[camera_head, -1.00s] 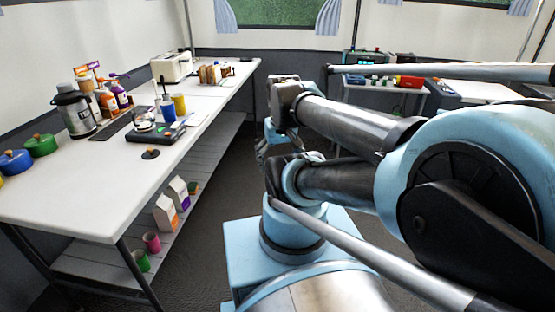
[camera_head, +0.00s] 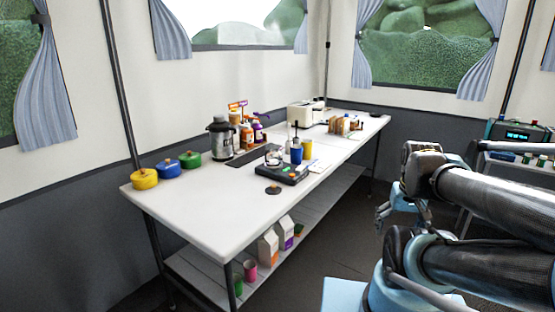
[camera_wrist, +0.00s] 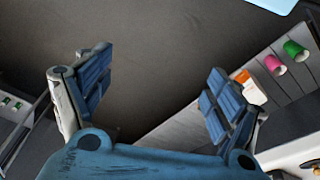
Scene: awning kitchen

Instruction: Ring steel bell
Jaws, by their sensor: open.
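I cannot make out a steel bell for certain. A small shiny rounded object (camera_head: 273,156) sits at the black flat device (camera_head: 284,174) on the long white table (camera_head: 215,215); it is too small to identify. A dark disc with a brownish knob (camera_head: 274,190) lies just in front of that device. My gripper (camera_head: 383,216) is to the right of the table, well apart from these objects. In the wrist view, my gripper (camera_wrist: 158,88) is open, with two blue-padded fingers wide apart and nothing between them.
Yellow (camera_head: 145,179), blue (camera_head: 168,169) and green (camera_head: 190,160) lidded pots stand at the table's left. Cartons and cups are on the lower shelf (camera_head: 305,215). Floor is clear between table and arm.

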